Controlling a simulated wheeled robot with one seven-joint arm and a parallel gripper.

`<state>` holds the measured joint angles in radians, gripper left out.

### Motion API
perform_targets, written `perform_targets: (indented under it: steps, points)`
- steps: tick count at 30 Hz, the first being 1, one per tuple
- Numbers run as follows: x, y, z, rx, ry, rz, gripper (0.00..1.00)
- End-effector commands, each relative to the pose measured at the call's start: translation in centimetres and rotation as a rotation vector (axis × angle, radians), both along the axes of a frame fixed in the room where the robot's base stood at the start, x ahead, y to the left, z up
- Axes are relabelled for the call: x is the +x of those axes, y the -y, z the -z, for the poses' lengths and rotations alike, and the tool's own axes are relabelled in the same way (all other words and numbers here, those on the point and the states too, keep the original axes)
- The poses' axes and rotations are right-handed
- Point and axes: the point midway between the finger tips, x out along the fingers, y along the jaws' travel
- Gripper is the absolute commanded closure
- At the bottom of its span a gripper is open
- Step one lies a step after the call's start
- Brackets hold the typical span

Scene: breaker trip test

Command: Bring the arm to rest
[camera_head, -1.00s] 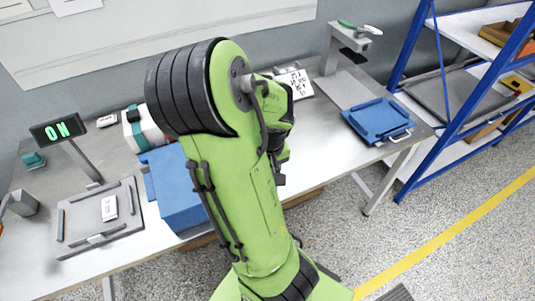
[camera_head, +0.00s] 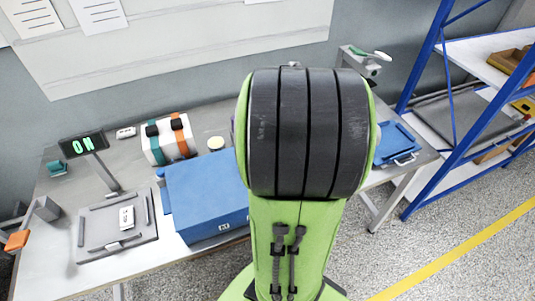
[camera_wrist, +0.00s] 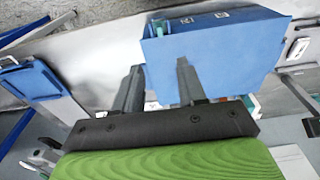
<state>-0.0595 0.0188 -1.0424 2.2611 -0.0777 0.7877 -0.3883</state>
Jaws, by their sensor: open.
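My green arm with its black-banded joint stands upright in the middle of the head view and hides my gripper there. In the wrist view my gripper (camera_wrist: 157,75) is open, with its two dark fingers apart and nothing visible between them. A blue box (camera_wrist: 220,55) lies beyond the fingertips; I cannot tell the gap to it. In the head view the blue box (camera_head: 205,195) sits on the bench left of my arm. A small white breaker-like device (camera_head: 126,217) rests on a grey fixture plate (camera_head: 92,228). A display (camera_head: 84,145) beside it reads ON.
The grey bench (camera_head: 60,275) runs along the wall. A blue-framed shelf (camera_head: 455,150) stands at far right. The floor right of the bench is clear.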

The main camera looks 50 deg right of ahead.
Motion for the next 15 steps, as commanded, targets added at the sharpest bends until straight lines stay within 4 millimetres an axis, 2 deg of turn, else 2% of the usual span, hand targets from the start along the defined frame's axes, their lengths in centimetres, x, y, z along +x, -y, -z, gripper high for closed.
perform_targets:
  steps: [10, 11, 13, 14, 15]
  points:
    - [0.3, -0.5, -0.1, 0.008, 0.013, -0.012, 0.59]
    - [0.7, -1.1, -0.3, 0.016, 0.027, -0.027, 0.59]
    - [2.0, -3.7, -1.2, 0.045, 0.084, -0.088, 0.59]
    - [2.6, -5.3, -1.9, 0.056, 0.117, -0.125, 0.59]
    - [3.2, -7.6, -2.9, 0.068, 0.162, -0.182, 0.59]
